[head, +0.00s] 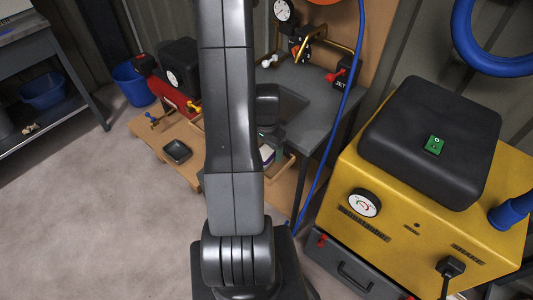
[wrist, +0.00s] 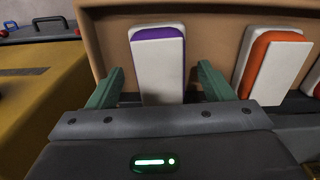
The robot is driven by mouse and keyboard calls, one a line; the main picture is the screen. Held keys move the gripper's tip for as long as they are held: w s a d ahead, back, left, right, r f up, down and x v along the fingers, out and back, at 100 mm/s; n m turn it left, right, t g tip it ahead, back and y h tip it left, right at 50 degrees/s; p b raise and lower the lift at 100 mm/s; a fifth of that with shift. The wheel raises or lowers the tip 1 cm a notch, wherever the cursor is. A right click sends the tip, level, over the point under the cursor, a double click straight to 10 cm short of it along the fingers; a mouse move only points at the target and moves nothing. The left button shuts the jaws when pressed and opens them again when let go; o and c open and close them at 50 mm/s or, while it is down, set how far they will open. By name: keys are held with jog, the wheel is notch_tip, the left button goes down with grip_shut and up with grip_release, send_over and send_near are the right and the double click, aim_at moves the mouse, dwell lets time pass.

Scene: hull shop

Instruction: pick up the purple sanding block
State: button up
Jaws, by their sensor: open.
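My gripper (wrist: 161,76) is open, with one green finger on each side of the block and a visible gap on both sides. The block's lower end is hidden behind the gripper body. In the head view my arm covers most of this spot. Only a small white and purple bit of the block (head: 267,154) shows beside it.
An orange-edged block (wrist: 270,62) stands right of the purple one, with part of another at the edge. A tan panel (wrist: 110,35) rises behind them. In the head view, a yellow machine (head: 400,235) is at right and a blue hose (head: 350,90) hangs near my arm.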

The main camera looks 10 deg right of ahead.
jog(key=shift+f, duration=0.5)
jog(key=c, duration=1.1)
